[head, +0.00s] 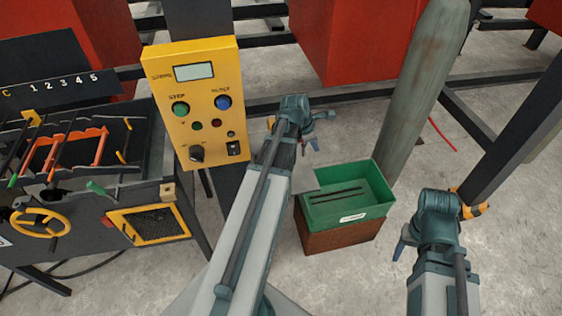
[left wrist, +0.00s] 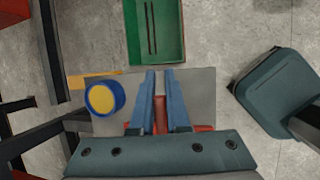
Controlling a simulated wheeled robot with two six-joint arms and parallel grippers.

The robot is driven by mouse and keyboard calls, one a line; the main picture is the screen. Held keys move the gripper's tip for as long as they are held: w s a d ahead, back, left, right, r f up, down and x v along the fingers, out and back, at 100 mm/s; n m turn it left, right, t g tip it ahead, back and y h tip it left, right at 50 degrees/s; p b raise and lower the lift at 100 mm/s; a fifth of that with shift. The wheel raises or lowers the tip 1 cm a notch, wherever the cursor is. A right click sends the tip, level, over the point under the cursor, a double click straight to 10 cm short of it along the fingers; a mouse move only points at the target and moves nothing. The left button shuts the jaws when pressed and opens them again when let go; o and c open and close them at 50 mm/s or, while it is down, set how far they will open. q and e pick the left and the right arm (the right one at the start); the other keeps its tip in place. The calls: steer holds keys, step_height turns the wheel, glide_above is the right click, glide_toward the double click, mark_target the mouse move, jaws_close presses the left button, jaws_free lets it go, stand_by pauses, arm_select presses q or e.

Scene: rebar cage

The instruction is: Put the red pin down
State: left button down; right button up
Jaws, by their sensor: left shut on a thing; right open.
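My left gripper (head: 314,142) is up between the yellow control box and the green bin in the head view, its fingers small there. In the left wrist view its two blue fingers (left wrist: 161,82) are close together around a red piece (left wrist: 160,112), which I take for the red pin. Most of the pin is hidden between the fingers. A grey plate (left wrist: 203,92) lies beyond the fingers; I cannot tell whether the pin touches it. My right gripper (head: 402,248) is at the lower right, open and apart from everything.
A green bin (head: 382,188) with two dark rods stands on a brown box (head: 340,236). A blue-and-yellow round thing (left wrist: 103,98) is left of the fingers. The yellow control box (head: 205,105) and a bending bench (head: 90,205) are left. A grey-green post (head: 425,80) stands behind the bin.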

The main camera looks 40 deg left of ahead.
mark_target(304, 148)
arm_select(q)
steer(key=shift+f+b, duration=4.9)
steer(key=shift+f, duration=0.05)
steer(key=shift+f, duration=0.2)
steer(key=c, duration=0.9)
jaws_free()
steer(key=shift+r, duration=0.2)
steer(key=shift+s+r+p, duration=0.1)
steer(key=shift+r+p, duration=0.4)
steer(key=p+v, duration=1)
steer(key=v, duration=0.1)
